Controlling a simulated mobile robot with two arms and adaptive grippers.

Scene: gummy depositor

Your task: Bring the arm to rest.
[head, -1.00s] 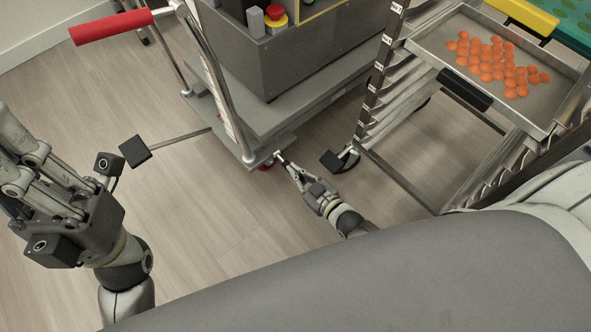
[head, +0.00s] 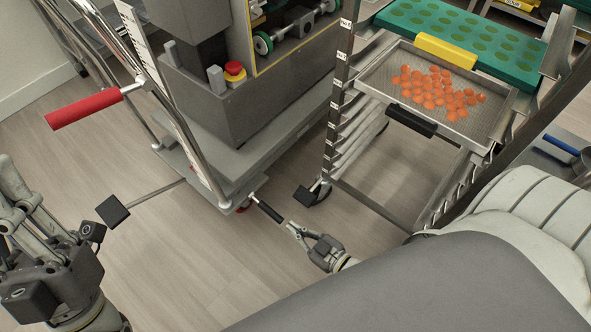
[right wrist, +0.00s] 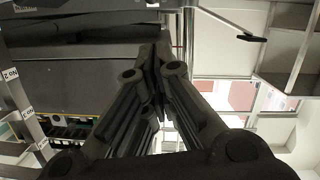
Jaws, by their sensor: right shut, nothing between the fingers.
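My right gripper (head: 292,229) is low over the floor in the head view, near the base of the grey machine cart. Its fingers are together with nothing between them; in the right wrist view the closed fingers (right wrist: 158,62) fill the middle. A black pedal bar (head: 268,211) of the cart is just up and left of the fingertips, with a small gap. My left gripper (head: 40,215) is at the left edge of the head view; its fingertips run toward the edge, so its opening is unclear.
The grey cart (head: 262,150) with a red handle (head: 84,108) and emergency button stands ahead. A rack (head: 340,85) on the right holds a metal tray (head: 378,75) of orange gummies and a green mould tray (head: 400,18). Bare floor (head: 190,270) lies between my grippers.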

